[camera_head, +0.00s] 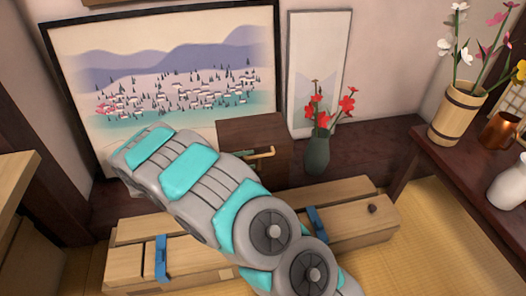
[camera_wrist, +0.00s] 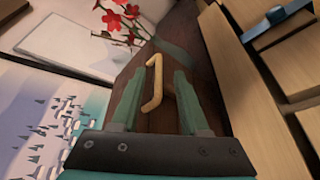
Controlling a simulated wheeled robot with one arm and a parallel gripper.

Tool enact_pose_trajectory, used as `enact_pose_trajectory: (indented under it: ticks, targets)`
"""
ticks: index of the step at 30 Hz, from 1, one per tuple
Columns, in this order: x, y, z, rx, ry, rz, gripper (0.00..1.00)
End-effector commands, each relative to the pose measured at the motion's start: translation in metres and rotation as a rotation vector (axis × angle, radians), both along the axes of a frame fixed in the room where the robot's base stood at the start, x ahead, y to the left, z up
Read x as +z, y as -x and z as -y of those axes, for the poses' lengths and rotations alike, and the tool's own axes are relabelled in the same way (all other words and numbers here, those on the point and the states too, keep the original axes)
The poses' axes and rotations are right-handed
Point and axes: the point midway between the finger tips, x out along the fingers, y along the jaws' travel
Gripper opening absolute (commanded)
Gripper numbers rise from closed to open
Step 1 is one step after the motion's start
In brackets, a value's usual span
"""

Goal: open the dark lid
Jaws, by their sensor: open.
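In the wrist view the handle (camera_wrist: 153,85) shows on the dark wood surface (camera_wrist: 190,45), between the two green fingers of my gripper (camera_wrist: 159,72). My gripper is open, and no contact with the handle is visible. I cannot tell how deep the handle sits between the fingers.
Long light wooden boxes (camera_head: 345,192) with blue clasps lie in front of the dark box. A green vase (camera_head: 317,150) with red flowers stands at its right. A landscape picture (camera_head: 170,50) leans behind. A dark table (camera_head: 450,165) with pots is at the right.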

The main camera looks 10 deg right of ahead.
Motion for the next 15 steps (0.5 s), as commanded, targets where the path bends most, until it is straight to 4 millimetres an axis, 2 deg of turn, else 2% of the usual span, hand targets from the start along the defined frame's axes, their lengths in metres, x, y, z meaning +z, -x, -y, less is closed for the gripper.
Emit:
enact_pose_trajectory:
  ticks: [2,5,15]
  targets:
    - [-0.006,-0.004,-0.007,0.020,0.009,0.002,0.45]
    - [-0.009,-0.007,-0.006,0.028,0.014,0.004,0.45]
    - [-0.019,-0.021,0.039,0.022,0.016,0.003,0.45]
